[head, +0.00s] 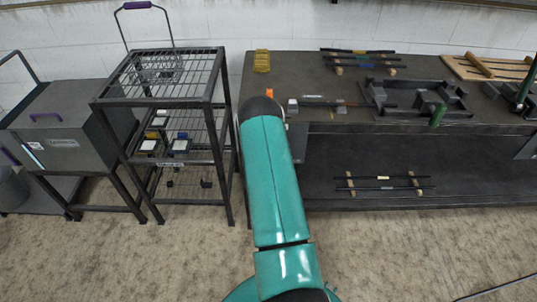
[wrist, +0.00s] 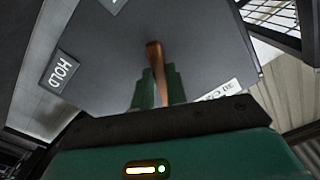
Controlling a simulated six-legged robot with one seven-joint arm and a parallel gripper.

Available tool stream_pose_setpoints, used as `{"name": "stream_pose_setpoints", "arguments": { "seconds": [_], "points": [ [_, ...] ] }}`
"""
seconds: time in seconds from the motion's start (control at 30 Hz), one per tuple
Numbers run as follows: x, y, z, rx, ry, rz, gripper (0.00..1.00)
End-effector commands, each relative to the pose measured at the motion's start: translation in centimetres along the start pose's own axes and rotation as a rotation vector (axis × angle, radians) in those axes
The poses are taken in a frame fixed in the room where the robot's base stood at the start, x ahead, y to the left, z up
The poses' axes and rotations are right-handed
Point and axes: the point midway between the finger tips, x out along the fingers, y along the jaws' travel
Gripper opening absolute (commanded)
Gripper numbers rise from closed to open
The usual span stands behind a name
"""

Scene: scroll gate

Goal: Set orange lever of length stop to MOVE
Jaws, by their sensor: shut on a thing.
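The orange lever (wrist: 153,54) stands up from a grey plate in the wrist view. My gripper (wrist: 158,80) has its two green fingers on either side of the lever and is shut on it. A label reading HOLD (wrist: 63,72) is on the plate to the left of the lever. Another label (wrist: 113,4) is cut off at the top edge, and its word cannot be read whole. In the head view my teal arm reaches to the bench's left end and hides my gripper.
The dark bench (head: 470,133) carries a grey fixture (head: 378,98), several rods (head: 362,52) and a yellow block (head: 262,60). A wire rack (head: 216,128) stands close to its left. A grey box (head: 62,125) is further left. Open floor lies in front.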

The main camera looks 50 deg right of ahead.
Motion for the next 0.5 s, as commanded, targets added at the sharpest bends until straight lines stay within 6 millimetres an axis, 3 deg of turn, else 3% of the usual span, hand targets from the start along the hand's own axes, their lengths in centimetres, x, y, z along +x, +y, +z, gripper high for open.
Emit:
{"name": "stream_pose_setpoints", "arguments": {
  "seconds": [0.5],
  "points": [
    [-0.1, -0.92, 0.06, 0.125, -0.003, 0.0, 0.0]
  ]
}}
